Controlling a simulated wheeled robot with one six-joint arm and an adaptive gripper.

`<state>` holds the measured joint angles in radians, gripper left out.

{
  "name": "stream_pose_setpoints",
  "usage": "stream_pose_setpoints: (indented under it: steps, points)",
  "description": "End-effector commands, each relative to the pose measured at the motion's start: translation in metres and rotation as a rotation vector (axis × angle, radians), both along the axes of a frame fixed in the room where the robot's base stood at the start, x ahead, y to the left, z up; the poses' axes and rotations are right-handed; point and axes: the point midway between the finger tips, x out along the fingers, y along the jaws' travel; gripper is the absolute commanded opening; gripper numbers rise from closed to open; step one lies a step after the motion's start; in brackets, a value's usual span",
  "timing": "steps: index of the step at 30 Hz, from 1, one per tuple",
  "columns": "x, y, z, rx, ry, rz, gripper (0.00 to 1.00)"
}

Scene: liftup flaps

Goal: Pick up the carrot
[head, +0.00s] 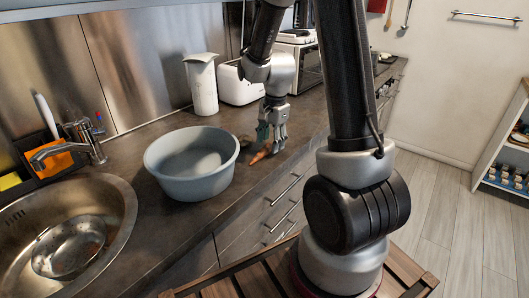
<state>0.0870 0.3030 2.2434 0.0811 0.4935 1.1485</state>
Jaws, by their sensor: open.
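The orange carrot (261,155) lies on the dark countertop (222,207), just right of the grey-blue basin. My gripper (272,143) points down from above, right over the carrot. Its fingers are apart, one on the left with a teal-green patch and others on the right, close above or beside the carrot. I cannot tell whether the fingers touch it. Part of the carrot is hidden by the fingers.
A grey-blue basin (190,189) stands close on the left. A brownish item (245,140) lies behind the carrot. A sink (103,189) with a faucet (93,144) is at the left. A white canister (203,87) and a white toaster (237,86) stand at the back. Drawers (283,192) lie below the counter's front edge.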

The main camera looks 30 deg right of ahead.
Motion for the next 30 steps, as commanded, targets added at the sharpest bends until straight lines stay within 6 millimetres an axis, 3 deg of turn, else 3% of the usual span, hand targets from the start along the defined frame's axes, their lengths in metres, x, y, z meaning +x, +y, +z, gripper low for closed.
stream_pose_setpoints:
  steps: [3,11,19,26,30]
  points:
    - [0.001,0.001,-0.013,0.0,0.001,0.001,0.53]
    - [0.002,0.001,-0.015,0.0,0.0,0.001,0.51]
    - [0.002,0.001,-0.015,0.0,0.0,0.001,0.03]
    - [0.002,0.001,-0.014,-0.001,-0.001,0.002,0.02]
    - [0.003,0.001,-0.003,0.0,-0.004,0.002,0.02]
